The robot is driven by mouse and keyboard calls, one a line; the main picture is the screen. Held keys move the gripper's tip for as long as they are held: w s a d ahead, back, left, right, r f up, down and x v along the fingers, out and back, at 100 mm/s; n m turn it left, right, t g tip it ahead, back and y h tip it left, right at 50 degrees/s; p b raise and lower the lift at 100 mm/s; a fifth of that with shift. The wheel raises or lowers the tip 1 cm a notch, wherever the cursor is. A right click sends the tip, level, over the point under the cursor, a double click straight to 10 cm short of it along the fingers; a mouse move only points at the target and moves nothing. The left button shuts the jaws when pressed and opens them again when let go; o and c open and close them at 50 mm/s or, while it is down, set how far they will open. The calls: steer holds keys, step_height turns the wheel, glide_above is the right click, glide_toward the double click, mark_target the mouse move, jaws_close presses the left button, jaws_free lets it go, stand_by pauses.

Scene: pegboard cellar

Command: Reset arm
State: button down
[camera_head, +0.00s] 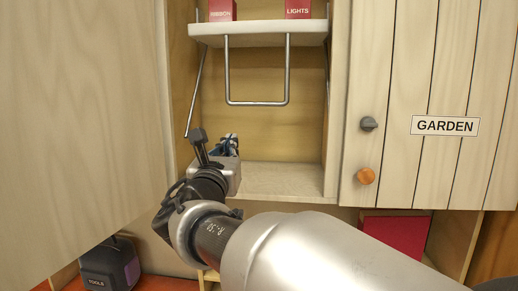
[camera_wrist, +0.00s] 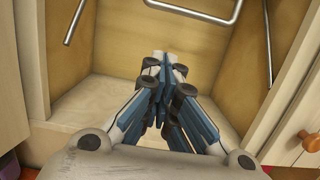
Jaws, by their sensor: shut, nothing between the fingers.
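My gripper (camera_head: 229,143) is at the mouth of an open cabinet, above the left part of its bare floor (camera_head: 280,181). My arm reaches to it from the lower right of the head view. In the wrist view my gripper (camera_wrist: 163,62) has blue-grey fingers with dark joints. They are shut together with nothing between them, and they point toward the back wall of the cabinet.
A U-shaped metal bar (camera_head: 257,103) hangs below a raised shelf (camera_head: 258,33) with red boxes labelled RIBBON (camera_head: 222,11) and LIGHTS (camera_head: 298,9). A plain door panel (camera_head: 80,110) stands left; the GARDEN door (camera_head: 425,90) is right. A TOOLS bag (camera_head: 108,267) sits low left.

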steer(key=s+d+f+m+g+h+b, duration=0.25)
steer(key=d+f+m, duration=0.25)
steer(key=d, duration=0.3)
steer(key=s+d+f+m+g+h+b, duration=0.1)
steer(key=d+f+m+g+h, duration=0.25)
steer(key=d, duration=0.55)
steer(key=s+d+f+m+g+b, duration=0.4)
steer(key=s+d+f+m, duration=0.65)
steer(key=f, duration=0.25)
steer(key=s+d+f+m+g+y+b, duration=0.1)
steer(key=s+d+f+m+g+b, duration=0.2)
steer(key=s+f+m, duration=0.45)
steer(key=s+a+f+m+g+y+b, duration=0.1)
steer(key=s+a+f+m+y+b, duration=0.1)
steer(key=s+f+m, duration=0.2)
steer(key=s+a+f+m+g+y+b, duration=0.1)
steer(key=s+f+m, duration=0.4)
steer(key=s+f, duration=0.5)
steer(key=a+f+y+b, duration=0.1)
steer(key=y, duration=0.1)
steer(key=shift+a+f+y, duration=0.2)
steer(key=shift+f+y, duration=0.1)
